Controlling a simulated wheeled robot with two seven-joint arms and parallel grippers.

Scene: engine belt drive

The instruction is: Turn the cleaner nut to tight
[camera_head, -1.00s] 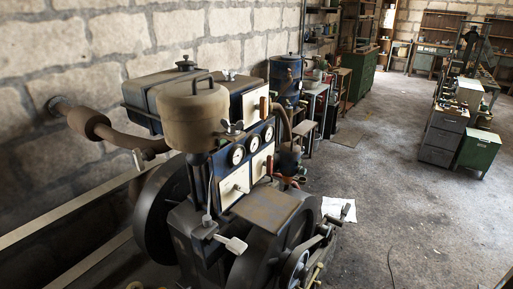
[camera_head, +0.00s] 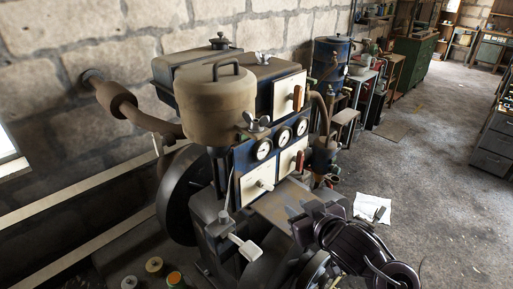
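The cleaner nut looks to be the metal wing nut (camera_head: 256,123) at the right side of the brown air cleaner canister (camera_head: 215,100), above the gauges. Its wings stick out sideways; how tight it sits cannot be seen. A second wing nut (camera_head: 263,57) sits on top of the box behind. My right gripper (camera_head: 306,226) comes in from the lower right, in front of the engine's flat brown plate (camera_head: 283,203). It is well below and to the right of the cleaner nut, apart from it. Its finger opening is not clear. My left gripper is not in view.
Three round gauges (camera_head: 283,138) and white panels (camera_head: 257,182) face forward below the nut. A pipe (camera_head: 150,120) runs from the canister to the stone wall. A white lever (camera_head: 249,250) projects at the front. A paper (camera_head: 372,208) lies on the open floor at right.

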